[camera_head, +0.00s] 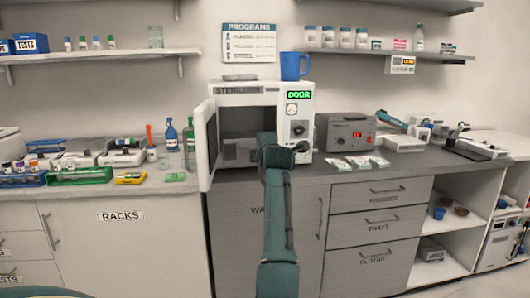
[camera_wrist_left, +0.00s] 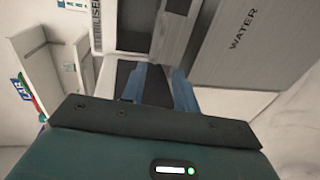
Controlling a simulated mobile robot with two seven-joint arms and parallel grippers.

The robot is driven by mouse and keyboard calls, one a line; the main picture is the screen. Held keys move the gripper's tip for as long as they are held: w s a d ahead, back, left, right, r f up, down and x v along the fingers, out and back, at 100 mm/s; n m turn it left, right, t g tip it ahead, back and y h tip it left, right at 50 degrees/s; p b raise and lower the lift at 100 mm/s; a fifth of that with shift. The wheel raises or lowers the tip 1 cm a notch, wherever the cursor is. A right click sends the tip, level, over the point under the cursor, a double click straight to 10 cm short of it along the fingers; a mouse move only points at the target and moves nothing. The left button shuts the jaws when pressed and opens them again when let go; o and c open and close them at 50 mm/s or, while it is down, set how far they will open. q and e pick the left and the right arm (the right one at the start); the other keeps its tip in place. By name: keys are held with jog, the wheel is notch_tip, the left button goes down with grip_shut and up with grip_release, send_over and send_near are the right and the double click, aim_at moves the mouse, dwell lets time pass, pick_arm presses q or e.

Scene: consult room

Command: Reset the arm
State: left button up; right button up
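My left gripper (camera_wrist_left: 157,78) shows in the left wrist view. Its two blue-grey fingers stand apart with nothing between them. It is not seen in the head view, where only a teal edge shows at the bottom left corner. A teal arm, which looks like my right one, rises up the middle of the head view. Its dark wrist end (camera_head: 275,153) is in front of the white steriliser (camera_head: 248,97). Its fingertips cannot be made out, nor whether they touch the steriliser. The steriliser door (camera_head: 204,143) is open at the left, and its display reads DOOR.
The grey counter (camera_head: 390,172) holds racks and bottles at the left and a grey device (camera_head: 345,132) with packets at the right. A blue mug (camera_head: 293,66) stands on the steriliser. Wall shelves (camera_head: 100,54) hang above. The WATER cabinet (camera_wrist_left: 235,65) shows in the wrist view.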

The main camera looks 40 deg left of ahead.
pick_arm(q)
jog(key=shift+s+d, duration=0.1)
pick_arm(e)
jog(key=shift+s+d, duration=0.1)
jog(key=shift+d, duration=0.1)
pick_arm(q)
jog(key=shift+f, duration=0.1)
pick_arm(e)
jog(key=shift+r, duration=0.2)
